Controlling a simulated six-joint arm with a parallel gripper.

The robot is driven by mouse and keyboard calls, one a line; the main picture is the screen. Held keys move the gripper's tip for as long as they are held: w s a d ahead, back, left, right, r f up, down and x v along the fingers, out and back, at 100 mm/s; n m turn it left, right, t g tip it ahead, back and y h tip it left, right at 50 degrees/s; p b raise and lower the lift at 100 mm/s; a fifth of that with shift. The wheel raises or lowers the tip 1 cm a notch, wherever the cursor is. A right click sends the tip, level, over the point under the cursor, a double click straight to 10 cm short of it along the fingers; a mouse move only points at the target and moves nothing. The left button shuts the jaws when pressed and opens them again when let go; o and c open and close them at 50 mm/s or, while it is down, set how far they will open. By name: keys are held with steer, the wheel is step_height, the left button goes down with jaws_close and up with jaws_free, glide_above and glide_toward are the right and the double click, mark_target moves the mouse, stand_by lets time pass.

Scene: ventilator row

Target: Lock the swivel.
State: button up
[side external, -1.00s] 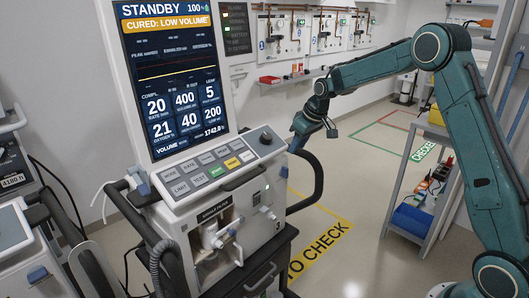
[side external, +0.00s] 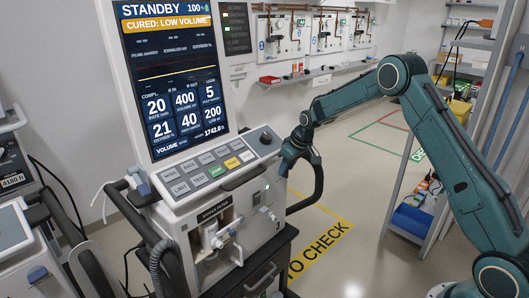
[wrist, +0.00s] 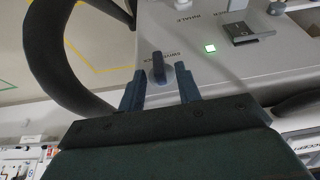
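A small dark blue lever (wrist: 158,66) stands up from the grey side panel of the ventilator (side external: 205,195). My gripper (wrist: 159,73) is open in the wrist view, one finger on each side of the lever at fingertip level. I see gaps beside the lever and cannot tell any contact. In the side view my gripper (side external: 285,167) points down at the ventilator's right side and hides most of the lever there.
A thick black curved handle (wrist: 75,75) lies left of my fingers in the wrist view, and it arcs beside the gripper in the side view (side external: 316,190). Floor is open at right.

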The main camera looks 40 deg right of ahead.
jaws_close()
steer(key=shift+a, duration=0.1)
steer(key=shift+a+h, duration=0.15)
steer(key=shift+h, duration=0.45)
jaws_free()
